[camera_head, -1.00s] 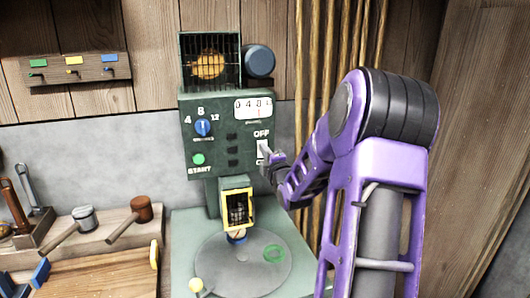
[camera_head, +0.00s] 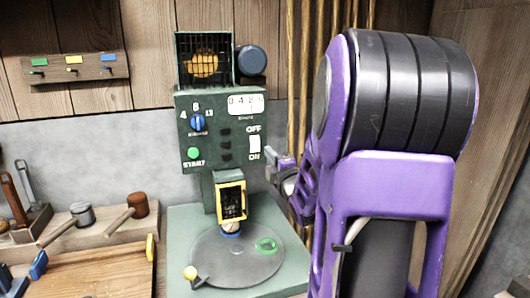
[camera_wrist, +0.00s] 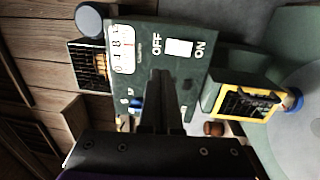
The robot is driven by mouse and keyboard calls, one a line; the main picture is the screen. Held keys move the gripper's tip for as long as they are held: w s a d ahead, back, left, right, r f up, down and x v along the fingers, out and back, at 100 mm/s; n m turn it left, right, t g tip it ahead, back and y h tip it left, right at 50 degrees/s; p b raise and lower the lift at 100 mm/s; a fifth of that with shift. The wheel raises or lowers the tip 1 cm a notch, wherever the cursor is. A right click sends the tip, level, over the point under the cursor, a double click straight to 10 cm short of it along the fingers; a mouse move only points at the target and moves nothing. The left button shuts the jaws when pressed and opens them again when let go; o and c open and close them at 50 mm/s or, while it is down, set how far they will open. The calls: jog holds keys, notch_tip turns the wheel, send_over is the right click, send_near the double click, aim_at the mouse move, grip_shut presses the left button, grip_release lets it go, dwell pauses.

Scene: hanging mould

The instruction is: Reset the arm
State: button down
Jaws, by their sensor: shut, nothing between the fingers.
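My gripper (camera_head: 272,153) is shut and empty, just right of the green machine's control panel (camera_head: 222,108) in the head view. Its closed dark fingers (camera_wrist: 161,82) point up in the wrist view, overlapping the panel in the picture. The white OFF/ON switch (camera_head: 255,144) is close to the fingertips in the head view. In the wrist view the switch (camera_wrist: 179,47) is fully visible, apart from the fingers. My purple arm fills the right of the head view and hides part of the machine's right side.
Mallets (camera_head: 127,213) and a wooden board (camera_head: 95,270) lie left. Vertical pipes (camera_head: 303,60) run behind my arm.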

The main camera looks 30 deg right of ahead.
jog(key=shift+s+a+r, duration=0.1)
jog(key=shift+s+a, duration=0.05)
jog(key=shift+s, duration=0.45)
